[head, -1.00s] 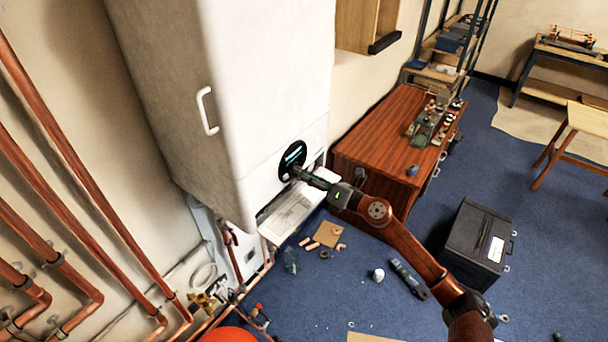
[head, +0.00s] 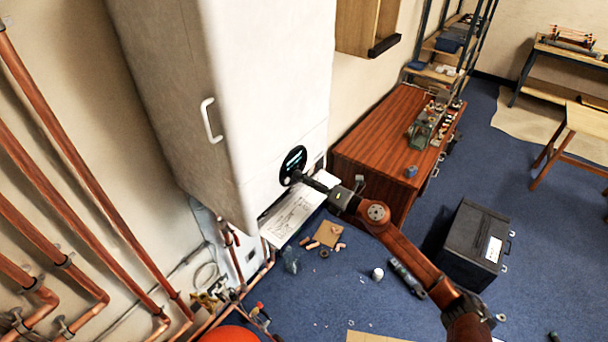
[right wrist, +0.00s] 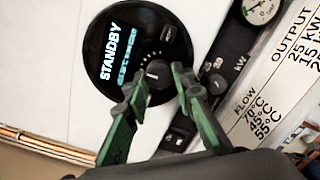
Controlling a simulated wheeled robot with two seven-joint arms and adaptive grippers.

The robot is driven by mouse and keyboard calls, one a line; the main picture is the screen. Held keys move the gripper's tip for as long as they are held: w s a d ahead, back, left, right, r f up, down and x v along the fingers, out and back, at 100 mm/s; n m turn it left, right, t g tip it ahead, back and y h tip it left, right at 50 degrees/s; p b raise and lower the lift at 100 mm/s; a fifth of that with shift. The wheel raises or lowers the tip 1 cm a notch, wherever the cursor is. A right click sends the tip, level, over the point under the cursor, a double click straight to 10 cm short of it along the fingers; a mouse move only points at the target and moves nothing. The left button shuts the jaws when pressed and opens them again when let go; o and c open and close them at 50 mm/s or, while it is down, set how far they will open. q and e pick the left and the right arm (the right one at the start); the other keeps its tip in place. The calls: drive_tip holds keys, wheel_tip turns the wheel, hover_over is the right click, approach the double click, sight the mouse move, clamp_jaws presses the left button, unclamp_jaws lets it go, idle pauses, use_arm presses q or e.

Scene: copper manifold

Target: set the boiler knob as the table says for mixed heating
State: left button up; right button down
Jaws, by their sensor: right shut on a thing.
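The white boiler (head: 265,85) hangs on the wall with a round black control dial (head: 292,161) low on its front. In the right wrist view the dial's display (right wrist: 117,52) reads STANDBY, with a smaller blue line beside it. My right gripper (head: 297,178) is at the lower edge of the dial. In the right wrist view its green fingers (right wrist: 158,80) are shut on the small dark knob (right wrist: 158,72), one on each side. The printed table (right wrist: 275,90) lies right of the dial, with OUTPUT and FLOW columns partly cut off. My left gripper is out of view.
A pressure gauge (right wrist: 261,9) sits near the table. Below the boiler is a white sheet-like panel with line drawings (head: 292,213). Copper pipes (head: 75,165) run down the left wall. A wooden cabinet (head: 385,140) and a black case (head: 466,246) stand to the right.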

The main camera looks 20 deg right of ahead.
drive_tip(key=shift+m, duration=0.3)
drive_tip(key=c, duration=1.9)
unclamp_jaws()
drive_tip(key=shift+d, duration=0.1)
drive_tip(key=v, duration=1.2)
